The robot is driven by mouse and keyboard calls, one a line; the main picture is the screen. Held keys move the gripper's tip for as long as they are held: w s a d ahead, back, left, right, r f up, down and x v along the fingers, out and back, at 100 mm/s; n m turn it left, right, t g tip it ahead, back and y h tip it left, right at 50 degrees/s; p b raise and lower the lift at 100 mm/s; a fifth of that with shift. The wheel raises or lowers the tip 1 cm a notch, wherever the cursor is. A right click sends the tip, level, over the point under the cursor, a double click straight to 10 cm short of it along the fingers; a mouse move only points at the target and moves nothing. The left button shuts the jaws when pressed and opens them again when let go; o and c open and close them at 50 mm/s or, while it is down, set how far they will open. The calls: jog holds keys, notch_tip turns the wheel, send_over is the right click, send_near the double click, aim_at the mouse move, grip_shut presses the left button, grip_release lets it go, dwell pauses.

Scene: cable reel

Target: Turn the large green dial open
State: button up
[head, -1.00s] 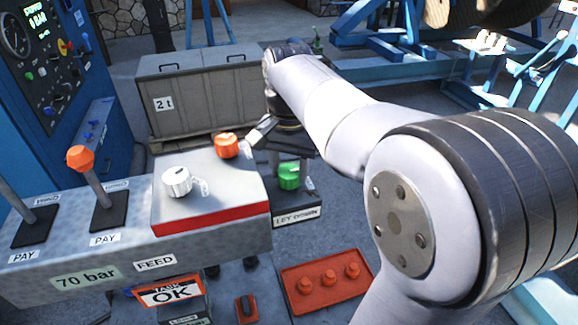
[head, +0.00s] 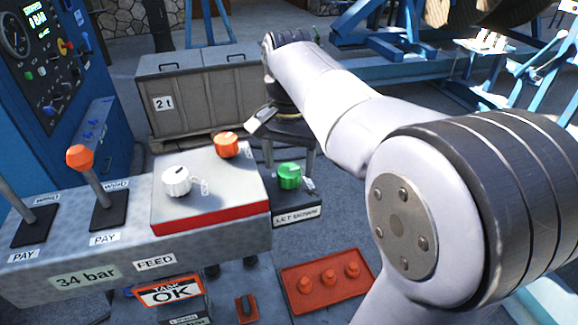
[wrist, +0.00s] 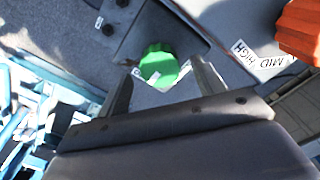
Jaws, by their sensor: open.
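The green dial (head: 289,176) sits on a dark box right of the raised panel in the head view. In the wrist view the green dial (wrist: 159,64) lies beyond and between the fingertips, with a white label partly hidden below it. My gripper (wrist: 161,82) is open and empty, its two fingers pointing toward the dial, apart from it.
An orange knob (head: 227,145) and a white knob (head: 177,181) stand on the raised panel (head: 225,205) close left. Levers (head: 97,180) stand farther left. A red block with several buttons (head: 327,285) lies in front. A grey crate (head: 195,100) stands behind.

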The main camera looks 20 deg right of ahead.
aim_at(289, 171)
notch_tip(289, 171, up, 9)
dwell(0.3)
jog(key=shift+f, duration=0.15)
notch_tip(289, 171, down, 11)
jog(key=shift+r, duration=0.15)
dwell(0.5)
jog(key=shift+r, duration=0.15)
